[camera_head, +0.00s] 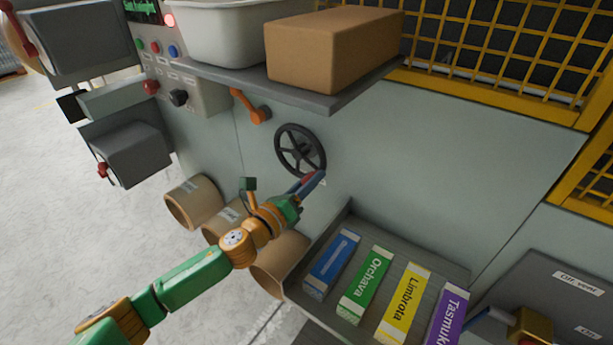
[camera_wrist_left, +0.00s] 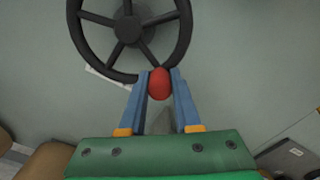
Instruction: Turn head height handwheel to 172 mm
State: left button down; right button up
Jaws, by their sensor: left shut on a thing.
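The black handwheel (camera_head: 300,150) is mounted on the grey-green machine panel, below the shelf. In the left wrist view the handwheel (camera_wrist_left: 129,30) fills the top, with spokes and a round hub. Its red knob (camera_wrist_left: 159,84) sits at the lower rim, between the two blue fingers of my left gripper (camera_wrist_left: 160,88). The gripper is shut on this knob. In the head view my left gripper (camera_head: 313,182) reaches the bottom of the wheel. A pale label behind the wheel is mostly hidden and I cannot read it. My right gripper is not in view.
A shelf (camera_head: 330,98) above the wheel holds a brown box (camera_head: 333,48) and a white tub (camera_head: 222,36). An orange lever (camera_head: 251,106) is left of the wheel. A tray (camera_head: 293,286) of several cartons lies below right. Cardboard tubes (camera_head: 192,200) stand out below left.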

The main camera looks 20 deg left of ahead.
pick_arm(q)
jog(key=shift+d+r+n+p, duration=0.2)
jog(key=shift+r+n+p, duration=0.6)
jog(key=shift+n, duration=0.5)
jog(key=shift+r, duration=0.1)
jog(key=c, duration=0.6)
grip_release()
